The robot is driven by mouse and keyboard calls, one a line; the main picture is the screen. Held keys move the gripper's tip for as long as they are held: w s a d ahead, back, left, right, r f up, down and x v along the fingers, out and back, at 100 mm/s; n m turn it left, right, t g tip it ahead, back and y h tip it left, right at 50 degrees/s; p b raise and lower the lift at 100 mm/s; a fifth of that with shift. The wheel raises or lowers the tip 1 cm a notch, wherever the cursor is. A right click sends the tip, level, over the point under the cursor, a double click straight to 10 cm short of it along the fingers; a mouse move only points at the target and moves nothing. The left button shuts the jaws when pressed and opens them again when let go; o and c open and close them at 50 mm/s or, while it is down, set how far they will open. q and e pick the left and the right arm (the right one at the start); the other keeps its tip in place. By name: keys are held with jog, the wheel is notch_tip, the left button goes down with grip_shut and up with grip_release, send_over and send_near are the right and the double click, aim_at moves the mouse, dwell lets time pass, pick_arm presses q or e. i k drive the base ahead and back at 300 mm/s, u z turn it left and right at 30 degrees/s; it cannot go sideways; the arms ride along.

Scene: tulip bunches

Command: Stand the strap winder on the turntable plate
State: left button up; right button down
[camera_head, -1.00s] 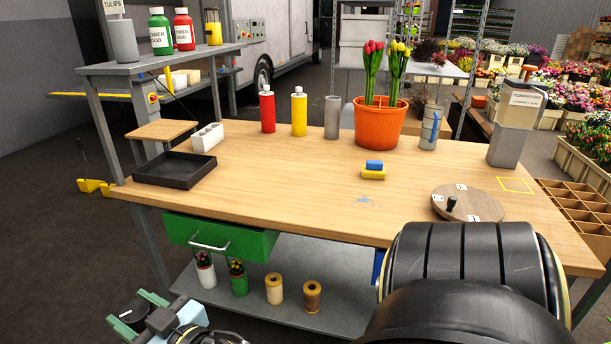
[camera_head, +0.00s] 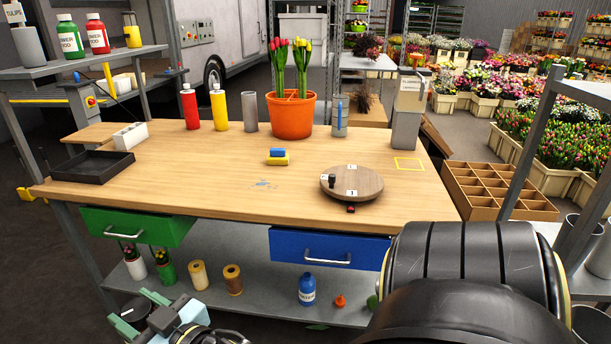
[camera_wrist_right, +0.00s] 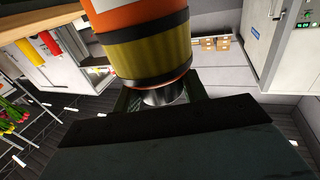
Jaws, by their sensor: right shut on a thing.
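The turntable plate (camera_head: 368,182) is a round wooden disc near the bench's front edge, right of centre in the head view. It bears white labels and a small black upright knob (camera_head: 331,181). In the right wrist view the strap winder (camera_wrist_right: 147,50) is orange with a broad yellow band.
A tulip pot (camera_head: 291,116), a red bottle (camera_head: 190,108) and a yellow bottle (camera_head: 220,108) stand at the bench's back. A sponge (camera_head: 278,160) lies left of the plate. The green drawer (camera_head: 140,226) juts out at the front left. Bare bench top surrounds the plate.

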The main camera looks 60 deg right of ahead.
aim_at(351, 179)
jog(key=z, duration=2.4)
jog(key=i, duration=0.4)
